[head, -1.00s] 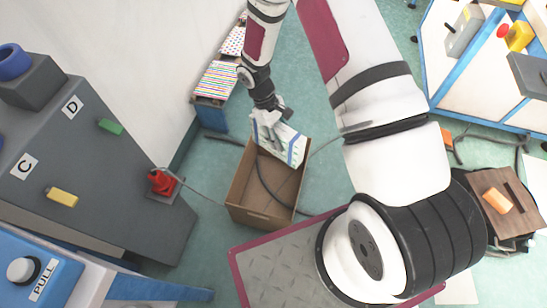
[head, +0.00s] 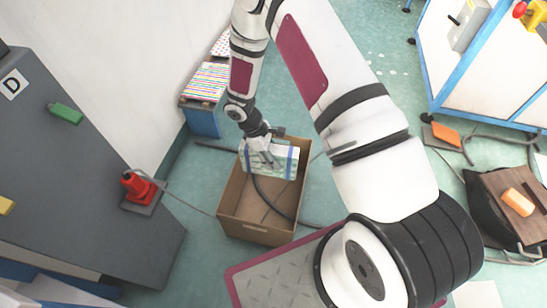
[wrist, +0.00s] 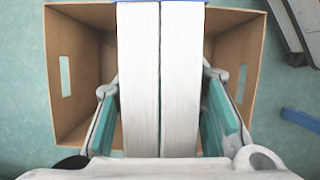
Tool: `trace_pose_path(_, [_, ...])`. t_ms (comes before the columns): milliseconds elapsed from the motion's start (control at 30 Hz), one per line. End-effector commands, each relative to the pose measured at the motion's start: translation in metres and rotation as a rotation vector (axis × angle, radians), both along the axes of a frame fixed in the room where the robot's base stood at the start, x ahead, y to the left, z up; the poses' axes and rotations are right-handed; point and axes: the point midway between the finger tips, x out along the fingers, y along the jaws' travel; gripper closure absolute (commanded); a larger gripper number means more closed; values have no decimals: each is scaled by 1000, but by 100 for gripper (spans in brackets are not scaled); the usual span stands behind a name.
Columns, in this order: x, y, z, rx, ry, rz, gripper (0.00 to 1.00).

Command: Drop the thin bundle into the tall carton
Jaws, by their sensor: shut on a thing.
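The thin bundle (head: 285,161) is a flat white-and-green packet with a blue band. My gripper (head: 265,150) is shut on it and points down. In the wrist view the bundle (wrist: 181,70) shows edge-on as two white slabs between my gripper's fingers (wrist: 160,110). The tall carton (head: 256,232) is an open brown box on the floor. The bundle is over the carton's mouth, at its far side in the head view. The wrist view shows the carton (wrist: 248,65) on both sides beneath the bundle. How deep the bundle sits relative to the rim is hard to tell.
A dark cable (head: 262,190) shows across the carton's opening. A red device (head: 137,186) stands on the grey cabinet's base at left. A blue box with striped top (head: 203,85) is behind the carton. A metal plate with a maroon edge (head: 275,275) lies in front.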

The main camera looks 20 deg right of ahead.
Motion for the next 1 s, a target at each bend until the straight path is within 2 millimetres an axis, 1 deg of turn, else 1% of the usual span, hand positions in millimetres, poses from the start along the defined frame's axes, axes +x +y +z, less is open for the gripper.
trace_pose_path(500, [0,0,-49,0,0,-2,100])
trace_pose_path(667, [0,0,-54,0,-2,-3,100])
trace_pose_path(900, [0,0,-54,0,-2,-2,100])
trace_pose_path(933, [0,0,-54,0,-2,-2,58])
trace_pose_path(967, [0,0,-54,0,-2,-1,52])
trace_pose_path(1000, [0,0,-54,0,-2,-3,43])
